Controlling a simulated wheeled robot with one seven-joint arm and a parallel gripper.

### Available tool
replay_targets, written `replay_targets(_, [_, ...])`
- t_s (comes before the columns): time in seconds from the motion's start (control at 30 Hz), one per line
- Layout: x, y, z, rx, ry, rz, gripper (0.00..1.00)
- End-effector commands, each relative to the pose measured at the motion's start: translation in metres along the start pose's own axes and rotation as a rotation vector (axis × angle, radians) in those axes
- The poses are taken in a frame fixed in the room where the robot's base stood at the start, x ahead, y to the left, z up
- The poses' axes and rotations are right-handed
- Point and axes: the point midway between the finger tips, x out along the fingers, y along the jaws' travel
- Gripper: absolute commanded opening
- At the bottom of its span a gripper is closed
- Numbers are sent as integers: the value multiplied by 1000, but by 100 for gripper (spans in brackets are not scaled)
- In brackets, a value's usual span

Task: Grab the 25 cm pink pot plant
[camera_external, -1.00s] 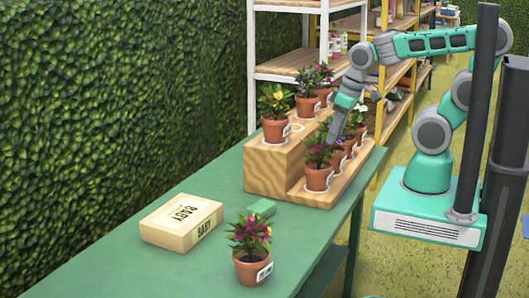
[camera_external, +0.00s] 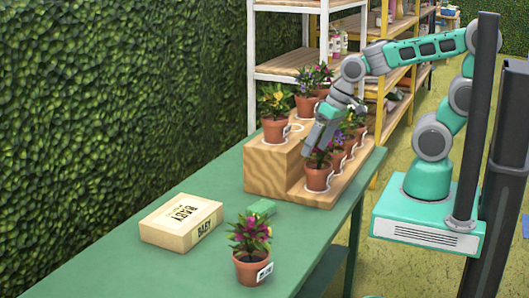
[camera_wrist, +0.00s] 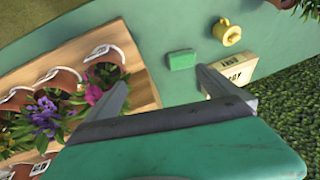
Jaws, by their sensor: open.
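A potted plant with magenta-pink flowers (camera_external: 318,178) stands in a terracotta pot at the near end of the low wooden step. In the wrist view its pink flowers (camera_wrist: 93,95) and pot (camera_wrist: 105,58) are left of the fingers. Another plant with pink and magenta flowers (camera_external: 252,262) stands alone on the front of the green table. The pot labels are too small to read, so I cannot tell which is 25 cm. My gripper (camera_external: 313,140) is open and empty, above the near step plant. In the wrist view the gripper (camera_wrist: 162,78) points toward the table.
Other pots stand close behind on the stepped wooden stand (camera_external: 268,170). A yellow object (camera_wrist: 227,32) shows in the wrist view. The table's middle is mostly clear.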

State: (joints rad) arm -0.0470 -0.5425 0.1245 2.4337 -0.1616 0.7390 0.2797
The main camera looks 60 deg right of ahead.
Motion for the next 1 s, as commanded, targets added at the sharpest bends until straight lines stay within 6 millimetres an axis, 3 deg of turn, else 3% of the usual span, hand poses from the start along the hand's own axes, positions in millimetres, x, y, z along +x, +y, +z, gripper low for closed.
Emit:
replay_targets(0.03, [45,-28,4,73,3,-89,100])
replay_targets(0.1, [86,-85,5,244,-13,-267,100])
replay_targets(0.2, [123,-170,20,548,-148,-539,100])
replay_targets(0.3, [140,-244,43,899,-417,-772,100])
replay_targets(0.4, [138,-292,61,1237,-761,-909,100])
replay_targets(0.53, [128,-319,67,1529,-1122,-954,100])
replay_targets(0.67, [125,-325,68,1628,-1256,-951,100])
replay_targets(1.0, [195,-311,94,1631,-1255,-951,100])
